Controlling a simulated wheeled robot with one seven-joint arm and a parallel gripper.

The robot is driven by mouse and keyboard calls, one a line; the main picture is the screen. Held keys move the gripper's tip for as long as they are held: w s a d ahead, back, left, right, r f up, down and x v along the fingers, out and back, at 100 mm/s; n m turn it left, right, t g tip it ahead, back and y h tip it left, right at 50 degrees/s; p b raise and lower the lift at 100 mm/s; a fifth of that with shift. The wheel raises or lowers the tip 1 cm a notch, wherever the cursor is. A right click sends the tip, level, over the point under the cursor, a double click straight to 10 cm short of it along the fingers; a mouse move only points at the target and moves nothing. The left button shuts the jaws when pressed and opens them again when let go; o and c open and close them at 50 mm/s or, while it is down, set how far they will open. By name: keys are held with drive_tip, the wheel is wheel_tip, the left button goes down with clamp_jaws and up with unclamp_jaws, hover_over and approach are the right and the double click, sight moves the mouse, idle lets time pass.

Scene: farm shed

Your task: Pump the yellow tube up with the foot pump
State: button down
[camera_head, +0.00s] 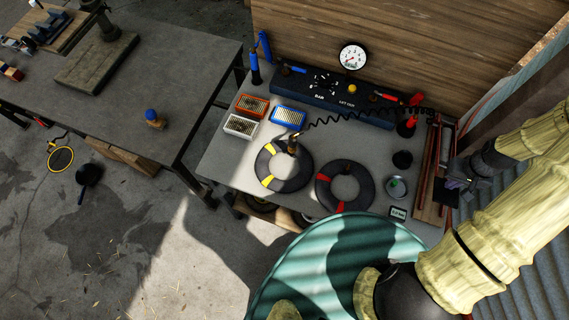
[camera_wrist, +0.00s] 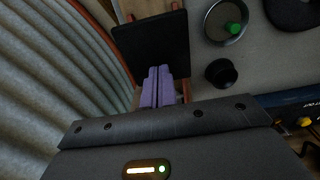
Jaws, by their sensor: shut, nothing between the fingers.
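The yellow tube, a black ring with yellow bands (camera_head: 270,181), lies on the grey bench. A brass-coloured fitting (camera_head: 292,143) stands at its upper edge, where a black coiled hose (camera_head: 345,119) ends. The foot pump, a red frame (camera_head: 430,160) with a black pedal plate (camera_head: 447,192), is at the bench's right end; the plate (camera_wrist: 152,45) also shows in the wrist view. My gripper (camera_head: 456,184) is at the pedal. Its purple fingers (camera_wrist: 158,84) are shut and empty, overlapping the plate's near edge in the wrist view; I cannot tell whether they touch it.
A similar ring with red bands (camera_head: 325,193) lies beside the yellow tube. A dial gauge (camera_head: 352,56) is on the wooden wall above a dark blue panel (camera_head: 318,84). A black cup (camera_head: 402,159) and a round dish (camera_head: 397,188) stand left of the pump. Corrugated metal is close on the right.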

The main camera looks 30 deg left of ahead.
drive_tip(key=shift+s+f+b, duration=0.15)
drive_tip(key=shift+f+b, duration=0.5)
drive_tip(key=shift+f, duration=0.35)
wheel_tip(320, 180, up, 13)
drive_tip(key=w+p, duration=0.2)
drive_tip(key=p, duration=0.8)
drive_tip(key=shift+w+a, duration=0.15)
drive_tip(key=shift+s+f+b, duration=0.2)
drive_tip(key=shift+f+b, duration=0.7)
drive_tip(key=shift+f, duration=0.35)
drive_tip(key=shift+s+f+b, duration=0.15)
drive_tip(key=shift+f+b, duration=0.75)
drive_tip(key=shift+f, duration=0.35)
drive_tip(key=shift+s+f+b, duration=0.2)
drive_tip(key=shift+f+b, duration=0.7)
drive_tip(key=shift+f, duration=0.35)
drive_tip(key=shift+s+f+b, duration=0.2)
drive_tip(key=shift+f+b, duration=0.5)
drive_tip(key=shift+f, duration=0.25)
drive_tip(key=shift+s+f+b, duration=0.15)
drive_tip(key=shift+f+b, duration=0.6)
drive_tip(key=shift+f, duration=0.2)
drive_tip(key=shift+s+f+b, duration=0.2)
drive_tip(key=shift+f+b, duration=0.5)
drive_tip(key=shift+f, duration=0.25)
wheel_tip(320, 180, up, 13)
drive_tip(key=w+p, duration=0.2)
drive_tip(key=p, duration=0.8)
drive_tip(key=shift+w+r, duration=0.15)
